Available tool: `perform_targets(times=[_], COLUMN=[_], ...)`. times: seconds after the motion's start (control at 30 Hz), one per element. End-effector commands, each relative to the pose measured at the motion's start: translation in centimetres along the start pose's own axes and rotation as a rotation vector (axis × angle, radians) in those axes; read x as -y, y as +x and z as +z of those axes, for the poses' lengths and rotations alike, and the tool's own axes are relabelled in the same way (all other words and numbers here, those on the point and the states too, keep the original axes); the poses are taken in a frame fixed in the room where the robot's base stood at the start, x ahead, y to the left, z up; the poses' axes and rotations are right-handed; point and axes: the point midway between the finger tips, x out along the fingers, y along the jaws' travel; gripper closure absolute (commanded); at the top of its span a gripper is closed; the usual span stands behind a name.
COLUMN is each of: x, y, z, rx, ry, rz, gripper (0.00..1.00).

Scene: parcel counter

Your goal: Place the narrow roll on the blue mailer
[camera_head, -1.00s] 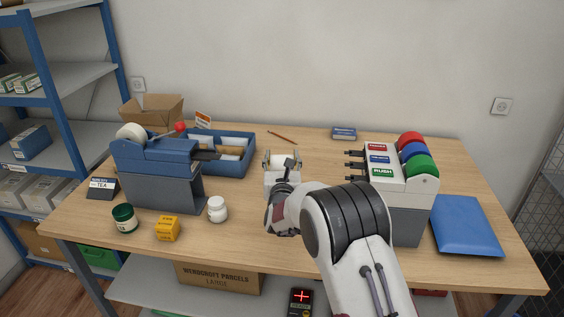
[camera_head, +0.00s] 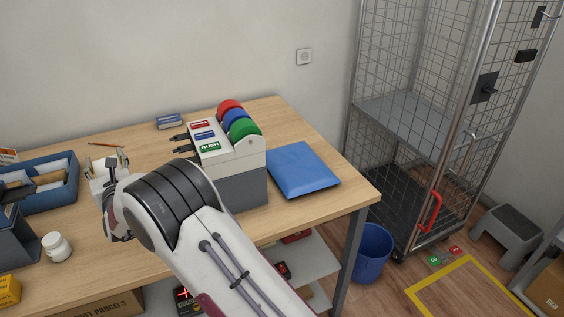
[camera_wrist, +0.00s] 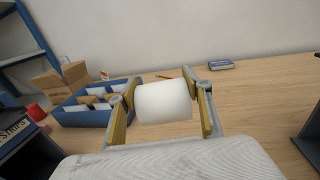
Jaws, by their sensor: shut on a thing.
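The narrow roll (camera_wrist: 164,102) is a white cylinder between the two yellow-padded fingers of my gripper (camera_wrist: 164,108) in the wrist view. The fingers are shut on it by its two ends. In the head view my gripper (camera_head: 108,168) is above the left part of the table, and my arm partly hides it. The blue mailer (camera_head: 301,169) lies flat at the table's right end, right of the label dispenser, with nothing on it. It is well to the right of my gripper and out of the wrist view.
A grey dispenser (camera_head: 240,182) with red, blue and green rolls stands between my gripper and the mailer. A small blue box (camera_head: 170,121) lies at the back.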

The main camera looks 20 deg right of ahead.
Motion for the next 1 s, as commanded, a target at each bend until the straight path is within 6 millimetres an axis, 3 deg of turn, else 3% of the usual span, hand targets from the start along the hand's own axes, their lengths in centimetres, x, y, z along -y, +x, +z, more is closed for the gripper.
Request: perform_targets(times=[0.67, 0.8, 1.0], x=[0.0, 0.0, 4.3], y=[-0.1, 0.0, 0.4], z=[17.8, 20.1, 20.0], rx=[0.006, 0.005, 0.004], ry=[0.003, 0.002, 0.001], rz=[0.000, 0.000, -0.063], gripper=[0.75, 0.75, 0.75])
